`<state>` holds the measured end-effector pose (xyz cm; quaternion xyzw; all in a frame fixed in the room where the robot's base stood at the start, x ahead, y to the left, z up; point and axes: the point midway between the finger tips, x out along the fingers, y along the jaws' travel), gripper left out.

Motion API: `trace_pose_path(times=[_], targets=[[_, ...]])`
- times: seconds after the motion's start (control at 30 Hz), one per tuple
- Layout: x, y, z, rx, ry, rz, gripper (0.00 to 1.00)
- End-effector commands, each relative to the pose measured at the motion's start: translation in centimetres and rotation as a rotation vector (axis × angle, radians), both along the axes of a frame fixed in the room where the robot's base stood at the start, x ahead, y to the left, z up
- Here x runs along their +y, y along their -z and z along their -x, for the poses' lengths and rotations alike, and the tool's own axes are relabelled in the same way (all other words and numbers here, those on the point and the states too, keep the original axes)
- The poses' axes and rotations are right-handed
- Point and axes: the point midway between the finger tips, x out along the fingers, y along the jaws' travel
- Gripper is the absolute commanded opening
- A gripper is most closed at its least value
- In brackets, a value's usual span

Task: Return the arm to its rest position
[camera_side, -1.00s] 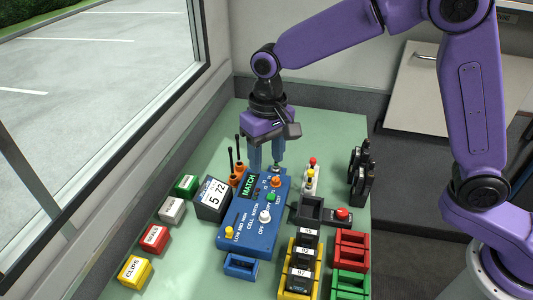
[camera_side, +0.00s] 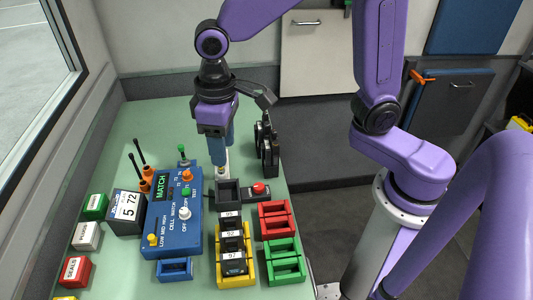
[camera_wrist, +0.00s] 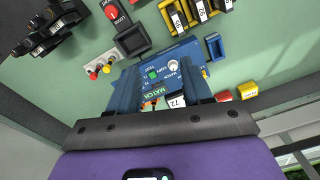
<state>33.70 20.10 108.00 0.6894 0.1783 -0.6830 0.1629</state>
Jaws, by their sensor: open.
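My gripper (camera_side: 222,155) points down over the bench, to the right of the blue tester box (camera_side: 174,245). Its blue fingers are apart in the wrist view (camera_wrist: 158,85), with nothing held between them. In the side view the fingers overlap a small white block (camera_side: 223,172), hiding most of it; I cannot tell the exact height above it. The tester box shows a green MATCH display (camera_side: 161,187) and several knobs. A green-tipped lever (camera_side: 182,148) stands at its far edge.
Black radios (camera_side: 267,150) stand to the gripper's right. Nearer are a dark tray (camera_side: 228,182), a red button unit (camera_side: 260,188), a yellow rack (camera_side: 238,282) of batteries, red (camera_side: 276,236) and green (camera_side: 285,281) holders. Orange antenna pieces (camera_side: 146,181) stand left. The far bench is clear.

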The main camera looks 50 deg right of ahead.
Motion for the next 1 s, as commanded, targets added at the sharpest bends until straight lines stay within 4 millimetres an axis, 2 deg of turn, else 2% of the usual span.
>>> trace_pose_path(times=[0.27, 0.6, 0.8, 1.0], targets=[[-5.3, -0.4, 6.3, -0.011, -0.222, -0.001, 0.50], [-11.9, 0.2, 13.9, -0.021, -0.486, 0.000, 0.50], [-14.2, 0.7, 16.7, -0.024, -0.585, 0.000, 0.50], [-14.8, 0.8, 17.4, -0.025, -0.613, 0.000, 0.50]])
